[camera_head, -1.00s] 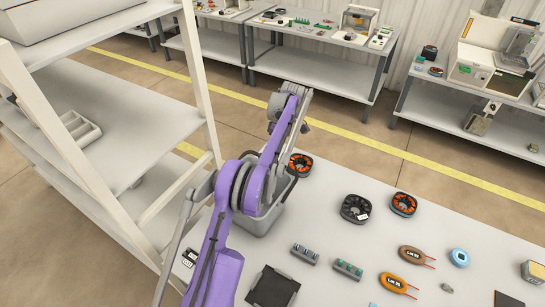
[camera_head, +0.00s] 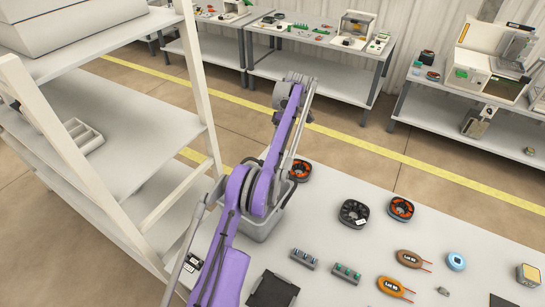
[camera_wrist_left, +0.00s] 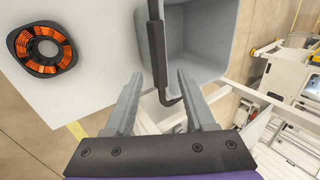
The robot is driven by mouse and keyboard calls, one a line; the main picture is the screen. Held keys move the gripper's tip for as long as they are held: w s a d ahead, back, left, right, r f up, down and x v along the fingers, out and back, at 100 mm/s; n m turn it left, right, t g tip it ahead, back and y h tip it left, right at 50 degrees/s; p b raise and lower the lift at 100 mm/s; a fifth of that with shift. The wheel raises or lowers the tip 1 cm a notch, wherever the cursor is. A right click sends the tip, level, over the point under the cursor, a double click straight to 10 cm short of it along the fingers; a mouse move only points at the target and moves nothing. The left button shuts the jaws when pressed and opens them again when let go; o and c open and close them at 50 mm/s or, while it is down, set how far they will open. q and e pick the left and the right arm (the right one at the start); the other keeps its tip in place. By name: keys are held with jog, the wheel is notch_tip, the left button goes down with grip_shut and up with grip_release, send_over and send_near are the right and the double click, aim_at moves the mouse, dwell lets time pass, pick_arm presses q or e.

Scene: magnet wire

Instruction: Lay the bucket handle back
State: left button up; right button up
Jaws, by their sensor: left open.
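The grey bucket (camera_head: 263,228) stands at the left end of the white table, partly hidden behind my purple left arm. In the left wrist view the bucket (camera_wrist_left: 205,45) opens toward the camera. Its dark handle (camera_wrist_left: 157,45) runs as a bar past the bucket's edge and bends near my fingers. My left gripper (camera_wrist_left: 158,76) is open, with one finger on each side of the handle in that picture. I cannot tell whether a finger touches it. In the head view the fingers are hidden by the arm. My right gripper is not seen.
An orange-wound ring (camera_wrist_left: 42,48) lies on the table beside the bucket; it also shows in the head view (camera_head: 300,171). More rings, coils and small blocks lie to the right. A white shelf rack (camera_head: 200,90) stands close on the left.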

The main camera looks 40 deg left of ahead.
pick_arm(q)
jog(key=p+v, duration=0.1)
jog(key=v, duration=0.3)
jog(key=shift+w+r, duration=0.15)
jog(key=shift+r, duration=0.1)
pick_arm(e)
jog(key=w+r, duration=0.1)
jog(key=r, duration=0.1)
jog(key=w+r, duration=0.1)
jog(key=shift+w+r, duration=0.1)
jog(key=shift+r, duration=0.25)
